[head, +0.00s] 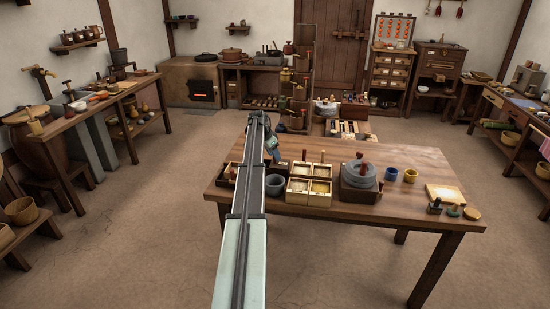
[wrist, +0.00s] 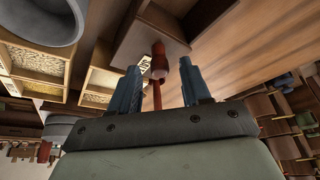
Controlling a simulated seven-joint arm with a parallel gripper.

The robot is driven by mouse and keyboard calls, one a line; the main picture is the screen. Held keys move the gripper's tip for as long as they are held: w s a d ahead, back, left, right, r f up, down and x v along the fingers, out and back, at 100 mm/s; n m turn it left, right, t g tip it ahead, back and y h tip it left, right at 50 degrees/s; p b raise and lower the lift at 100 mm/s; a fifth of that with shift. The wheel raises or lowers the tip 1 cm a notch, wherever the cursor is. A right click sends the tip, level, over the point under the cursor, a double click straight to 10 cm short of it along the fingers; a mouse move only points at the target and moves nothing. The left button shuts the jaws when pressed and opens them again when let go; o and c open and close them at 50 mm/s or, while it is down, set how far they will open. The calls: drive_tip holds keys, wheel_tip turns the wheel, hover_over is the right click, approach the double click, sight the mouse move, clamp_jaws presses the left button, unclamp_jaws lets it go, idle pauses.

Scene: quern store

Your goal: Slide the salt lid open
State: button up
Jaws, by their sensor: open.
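My gripper (wrist: 161,90) is open, its two blue-grey fingers apart. Between and just beyond the fingers, in the wrist view, is a red-brown knob (wrist: 158,62) with a thin red stem-like part below it. It stands by a wooden box (wrist: 150,30) with a small black-and-white label (wrist: 145,66), too small to read. I cannot tell whether a finger touches the knob. In the head view my gripper (head: 273,153) hangs low over the table's left part, behind my arm, which hides part of the dark boxes there. How far the lid is open cannot be made out.
Light boxes of grain (head: 309,190) stand right of my gripper, with a grey stone quern (head: 359,174) beyond them.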

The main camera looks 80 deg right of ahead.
drive_tip(key=shift+x, duration=1.25)
clamp_jaws()
